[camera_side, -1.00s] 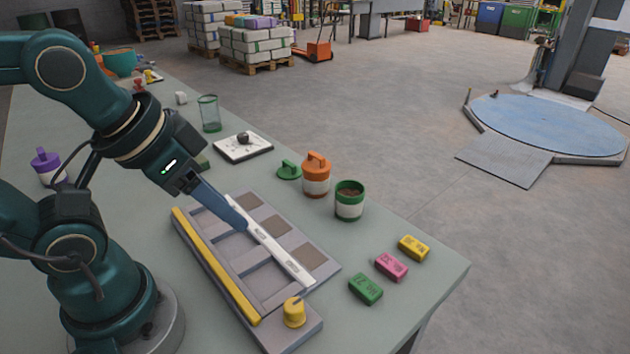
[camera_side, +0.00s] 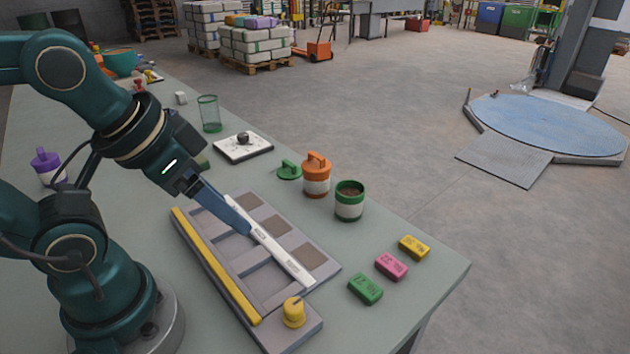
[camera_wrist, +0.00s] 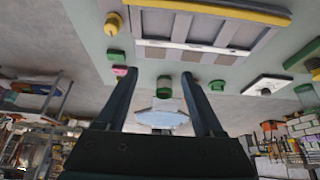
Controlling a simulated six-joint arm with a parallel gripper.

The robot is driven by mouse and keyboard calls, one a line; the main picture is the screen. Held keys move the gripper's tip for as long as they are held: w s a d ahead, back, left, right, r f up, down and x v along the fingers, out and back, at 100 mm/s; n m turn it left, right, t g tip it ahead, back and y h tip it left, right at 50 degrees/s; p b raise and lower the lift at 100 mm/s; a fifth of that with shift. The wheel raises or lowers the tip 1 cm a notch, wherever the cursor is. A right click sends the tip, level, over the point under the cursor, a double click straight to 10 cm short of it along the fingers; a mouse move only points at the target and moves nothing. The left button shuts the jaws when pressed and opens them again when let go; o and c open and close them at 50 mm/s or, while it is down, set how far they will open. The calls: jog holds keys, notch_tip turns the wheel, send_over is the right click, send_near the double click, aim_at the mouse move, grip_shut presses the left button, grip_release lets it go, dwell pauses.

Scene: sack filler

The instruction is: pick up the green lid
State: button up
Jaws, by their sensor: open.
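The green lid (camera_side: 289,171), with a raised handle on top, lies on the bench beyond the tray, beside a lidded orange-and-white jar (camera_side: 316,177). A green piece that looks like the lid also shows in the wrist view (camera_wrist: 217,86), just right of the right fingertip. An uncovered green-and-white jar (camera_side: 349,201) with brown contents stands right of the orange one. My gripper (camera_side: 249,234) is open, its blue-grey fingers slanting down over the grey tray, apart from the lid. In the wrist view the two fingers (camera_wrist: 159,75) are spread with nothing held between them.
The grey tray (camera_side: 320,268) has a white bar, a yellow bar (camera_side: 215,264) and a yellow knob (camera_side: 294,312). Green, pink and yellow blocks (camera_side: 391,266) lie near the right edge. A white plate (camera_side: 243,147) and a clear green-rimmed cup (camera_side: 209,113) stand behind the lid.

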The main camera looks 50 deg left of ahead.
jog(key=shift+o, duration=0.7)
